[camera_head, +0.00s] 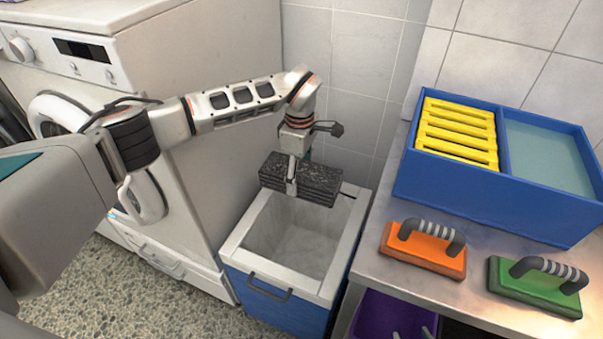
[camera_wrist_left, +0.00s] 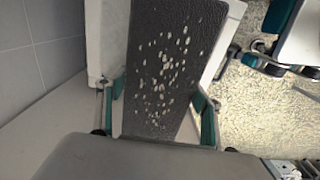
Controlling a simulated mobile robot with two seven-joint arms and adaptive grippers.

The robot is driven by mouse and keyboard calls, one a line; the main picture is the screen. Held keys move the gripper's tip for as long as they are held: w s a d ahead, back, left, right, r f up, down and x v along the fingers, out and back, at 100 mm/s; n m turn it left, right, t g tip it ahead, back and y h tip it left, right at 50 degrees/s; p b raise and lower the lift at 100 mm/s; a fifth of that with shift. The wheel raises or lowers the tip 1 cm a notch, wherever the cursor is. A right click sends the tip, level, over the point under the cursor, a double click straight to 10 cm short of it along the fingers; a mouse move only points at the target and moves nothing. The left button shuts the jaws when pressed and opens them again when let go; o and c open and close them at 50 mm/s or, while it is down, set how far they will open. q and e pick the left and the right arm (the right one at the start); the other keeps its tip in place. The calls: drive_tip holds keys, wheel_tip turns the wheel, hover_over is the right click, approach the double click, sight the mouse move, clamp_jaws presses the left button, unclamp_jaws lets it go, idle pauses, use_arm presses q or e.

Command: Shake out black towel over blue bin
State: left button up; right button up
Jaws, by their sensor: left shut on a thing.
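The black towel (camera_head: 322,184) is a dark, folded-looking slab held over the back part of the blue bin (camera_head: 262,311). My left gripper (camera_head: 291,186) points down and is shut on the towel. In the left wrist view the towel (camera_wrist_left: 150,112) lies between my left gripper's teal fingers (camera_wrist_left: 158,112), with many pale specks on its face. The bin has a white rim, a dark front handle and an open top. Its visible inside looks pale and empty, though the towel hides the back part. My right gripper is not in view.
A white washing machine (camera_head: 200,120) stands left of the bin. On the right, a metal counter (camera_head: 385,285) carries an orange brush (camera_head: 424,250), a green brush (camera_head: 535,287) and a blue divided box (camera_head: 480,198) with yellow slats. A tiled wall (camera_head: 358,60) is close behind the bin.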

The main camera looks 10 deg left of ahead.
sight(300, 168)
use_arm(q)
drive_tip(key=r, duration=0.2)
drive_tip(key=w+r, duration=0.1)
drive_tip(key=r, duration=0.2)
drive_tip(key=shift+w+a+r, duration=0.15)
drive_tip(key=shift+w+r, duration=0.15)
drive_tip(key=shift+s, duration=0.45)
drive_tip(key=f, duration=0.4)
drive_tip(key=shift+s+d, duration=0.25)
drive_tip(key=shift+s, duration=0.15)
drive_tip(key=r, duration=0.2)
drive_tip(key=w+r, duration=0.1)
drive_tip(key=r, duration=0.1)
drive_tip(key=shift+a, duration=0.2)
drive_tip(key=f, duration=0.4)
drive_tip(key=shift+s+d+f, duration=0.15)
drive_tip(key=shift+s+f, duration=0.05)
drive_tip(key=shift+f, duration=0.15)
drive_tip(key=shift+w, duration=0.3)
drive_tip(key=shift+s+r, duration=0.15)
drive_tip(key=shift+s, duration=0.1)
drive_tip(key=shift+w, duration=0.1)
use_arm(e)
drive_tip(key=shift+w+r, duration=0.15)
drive_tip(key=shift+w, duration=0.1)
